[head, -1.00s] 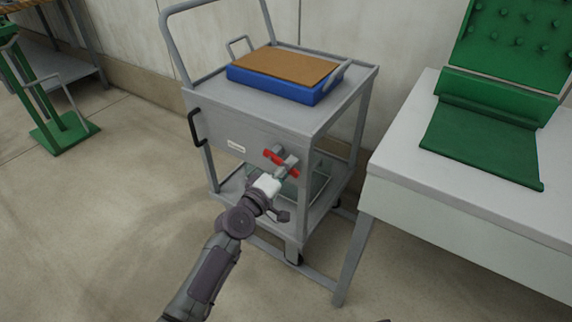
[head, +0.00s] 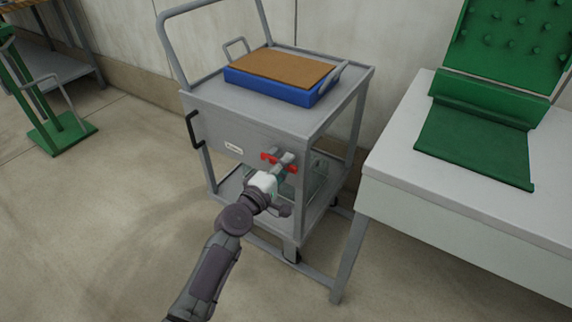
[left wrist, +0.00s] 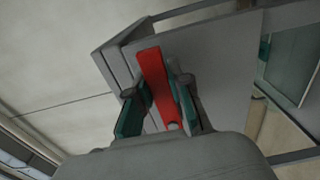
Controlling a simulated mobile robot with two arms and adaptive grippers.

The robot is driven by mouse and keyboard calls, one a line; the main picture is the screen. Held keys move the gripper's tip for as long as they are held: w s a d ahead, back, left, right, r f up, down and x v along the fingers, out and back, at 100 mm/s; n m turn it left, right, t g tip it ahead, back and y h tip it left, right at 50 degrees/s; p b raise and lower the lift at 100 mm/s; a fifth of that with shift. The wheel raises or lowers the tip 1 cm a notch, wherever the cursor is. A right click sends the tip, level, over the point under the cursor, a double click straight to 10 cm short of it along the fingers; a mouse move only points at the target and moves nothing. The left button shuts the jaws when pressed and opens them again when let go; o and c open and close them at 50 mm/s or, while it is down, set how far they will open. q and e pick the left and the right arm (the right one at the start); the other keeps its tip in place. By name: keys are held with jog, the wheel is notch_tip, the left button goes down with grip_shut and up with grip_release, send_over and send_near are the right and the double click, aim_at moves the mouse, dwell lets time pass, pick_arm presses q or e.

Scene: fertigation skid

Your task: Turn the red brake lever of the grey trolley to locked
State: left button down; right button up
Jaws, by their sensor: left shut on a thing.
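The grey trolley (head: 252,123) stands in the middle of the head view. Its red brake lever (head: 268,157) is on the front panel near the right corner and lies closer to level than upright. My left gripper (head: 279,168) reaches the lever from below and covers part of it. In the left wrist view the red lever (left wrist: 155,80) sits between the two green-padded fingers of the left gripper (left wrist: 157,105), which is shut on it. Any lock marking is hidden or too small to read. My right gripper is not in view.
A blue crate (head: 267,92) with a brown top lies on the trolley. A black handle (head: 192,130) sticks out from the panel's left side.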

pick_arm(q)
jog(key=c, duration=1)
grip_release()
jog(key=shift+a, duration=0.1)
jog(key=shift+c, duration=0.2)
jog(key=v, duration=1.2)
